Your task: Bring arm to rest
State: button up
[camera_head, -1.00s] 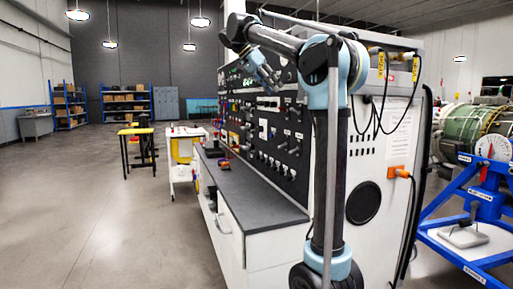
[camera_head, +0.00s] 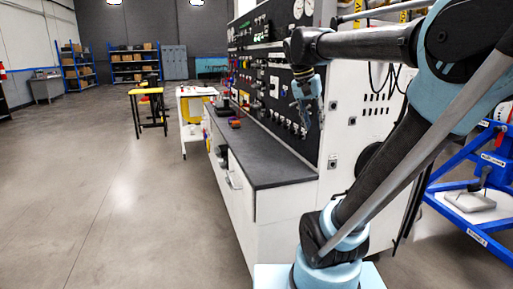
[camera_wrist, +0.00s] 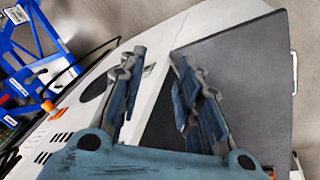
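My gripper (camera_wrist: 160,75) shows large in the wrist view, with its two blue-grey fingers spread apart and nothing between them. In the head view my gripper (camera_head: 307,112) hangs pointing down at the end of my bent arm, in front of the tool panel and above the near end of the bench. In the wrist view the fingers point towards the white end panel and the dark bench top (camera_wrist: 245,85). No object is held.
The workbench (camera_head: 262,165) with its dark top stands close by, its tool panel (camera_head: 285,70) behind. A blue stand (camera_head: 470,190) is at the right. A yellow table (camera_head: 148,93) and a white trolley (camera_head: 190,105) stand farther off. The floor at the left is clear.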

jog(key=s+f+n+y, duration=0.1)
jog(key=s+f, duration=0.4)
jog(key=f, duration=0.3)
jog(key=s+f+n+y, duration=0.1)
jog(key=s+f+n, duration=0.1)
jog(key=s+f, duration=0.3)
jog(key=s+f+n+t+y, duration=0.1)
jog(key=s+f, duration=0.4)
jog(key=f, duration=0.8)
jog(key=shift+a+f+n, duration=0.25)
jog(key=shift+a+n, duration=0.1)
jog(key=shift+n, duration=0.25)
